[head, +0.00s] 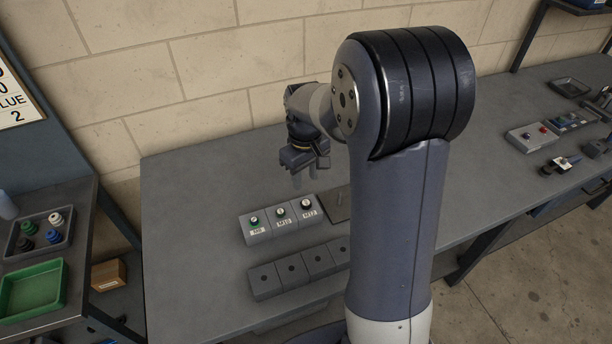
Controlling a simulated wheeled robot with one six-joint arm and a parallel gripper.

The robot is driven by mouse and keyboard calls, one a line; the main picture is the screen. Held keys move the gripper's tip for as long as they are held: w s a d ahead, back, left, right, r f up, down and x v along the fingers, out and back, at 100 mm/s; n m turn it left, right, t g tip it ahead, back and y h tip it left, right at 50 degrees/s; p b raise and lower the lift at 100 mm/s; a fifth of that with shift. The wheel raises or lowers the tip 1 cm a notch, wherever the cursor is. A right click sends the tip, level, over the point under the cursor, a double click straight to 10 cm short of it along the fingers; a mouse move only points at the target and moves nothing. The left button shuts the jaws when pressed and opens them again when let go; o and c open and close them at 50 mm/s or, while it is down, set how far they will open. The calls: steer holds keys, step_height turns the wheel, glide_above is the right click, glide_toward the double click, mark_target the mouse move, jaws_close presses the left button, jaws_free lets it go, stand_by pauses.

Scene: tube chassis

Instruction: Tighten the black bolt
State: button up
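Three grey blocks with white labels stand in a row on the bench, each with a small round-topped piece. A black capped piece (25,243) lies in a dark tray at the far left. I cannot tell which of these dark pieces is the black bolt. My gripper (304,179) points down above and behind the right block, its fingers apart with nothing seen between them.
A row of grey blocks with holes (291,268) sits in front, its right end hidden by my arm. A dark plate (338,205) is partly hidden. The dark tray (18,254) and a green tray (32,290) are on the left table. The bench's left part is clear.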

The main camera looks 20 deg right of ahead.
mark_target(306, 203)
steer(key=m, duration=0.2)
steer(key=f+m+p, duration=0.1)
steer(key=shift+s+f+m, duration=0.15)
steer(key=shift+s+m, duration=0.15)
steer(key=shift+m, duration=0.1)
step_height(306, 203, down, 7)
steer(key=b, duration=0.4)
steer(key=shift+b, duration=0.4)
steer(key=n, duration=1.3)
steer(key=shift+n, duration=0.3)
steer(key=n, duration=1)
steer(key=shift+c, duration=0.5)
jaws_close()
